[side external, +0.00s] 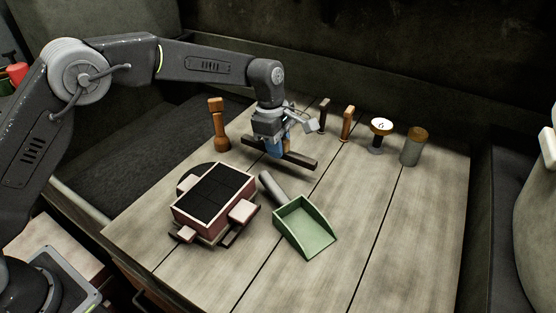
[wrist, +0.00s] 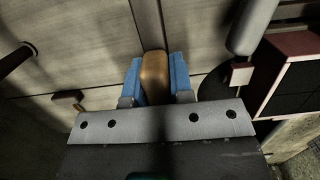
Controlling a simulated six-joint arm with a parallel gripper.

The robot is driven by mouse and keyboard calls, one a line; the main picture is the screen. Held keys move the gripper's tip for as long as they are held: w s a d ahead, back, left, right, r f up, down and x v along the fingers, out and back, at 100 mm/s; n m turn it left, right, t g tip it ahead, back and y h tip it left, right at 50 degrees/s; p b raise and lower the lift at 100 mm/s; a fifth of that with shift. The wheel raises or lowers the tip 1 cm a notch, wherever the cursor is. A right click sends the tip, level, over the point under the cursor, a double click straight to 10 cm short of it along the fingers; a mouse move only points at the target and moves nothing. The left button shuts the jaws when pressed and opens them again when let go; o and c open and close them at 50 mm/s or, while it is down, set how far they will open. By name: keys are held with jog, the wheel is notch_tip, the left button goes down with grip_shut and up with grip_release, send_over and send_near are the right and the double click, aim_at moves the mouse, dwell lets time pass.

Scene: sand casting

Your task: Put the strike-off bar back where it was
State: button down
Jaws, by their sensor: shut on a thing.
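The strike-off bar (side external: 300,159) is a long dark bar at the back middle of the table in the side view. My gripper (side external: 277,147) is above its middle, with blue fingers pointing down. In the wrist view my gripper (wrist: 156,82) is shut on the bar's tan wooden handle (wrist: 154,72), one blue finger on each side. The bar lies level, at or just above the boards; I cannot tell whether it touches them. Most of the bar is hidden behind my gripper in the wrist view.
A wooden rammer (side external: 219,126) stands left of the bar. A pink flask with black sand (side external: 213,195) and a green scoop (side external: 304,228) lie in front. Wooden-handled tools (side external: 347,124), a round-topped piece (side external: 380,127) and a cylinder (side external: 414,148) stand right. The front right is clear.

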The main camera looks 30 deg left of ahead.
aim_at(278, 169)
jog(key=shift+f, duration=2.25)
jog(key=c, duration=1)
grip_release()
jog(key=shift+f, duration=0.15)
